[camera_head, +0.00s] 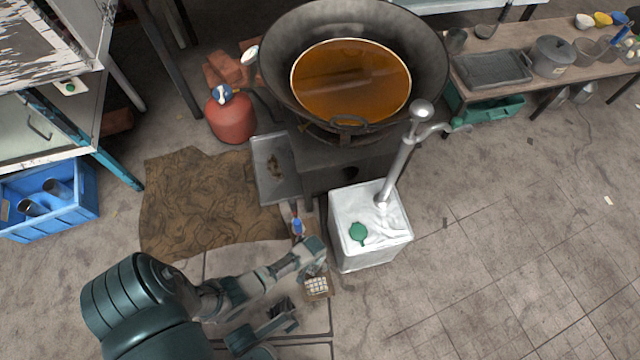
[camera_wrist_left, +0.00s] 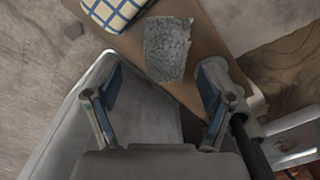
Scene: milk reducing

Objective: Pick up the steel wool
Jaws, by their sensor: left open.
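The steel wool (camera_wrist_left: 167,48) is a grey, rough-textured pad lying on a brown board (camera_wrist_left: 205,45) in the left wrist view. It lies just beyond my left gripper (camera_wrist_left: 160,85), roughly centred between the fingertips and apart from them. The gripper is open and empty. In the head view my left gripper (camera_head: 313,258) is beside the white tin, and it hides the steel wool. A blue-and-white checked cloth (camera_wrist_left: 113,12) lies next to the steel wool; it also shows in the head view (camera_head: 317,287).
The white tin (camera_head: 370,245) with a green cap and metal pump stands close to the right of the gripper. A large wok (camera_head: 270,65) of orange liquid sits behind it. A metal tray (camera_head: 275,165) and brown mat (camera_head: 205,205) lie left. The floor at right is clear.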

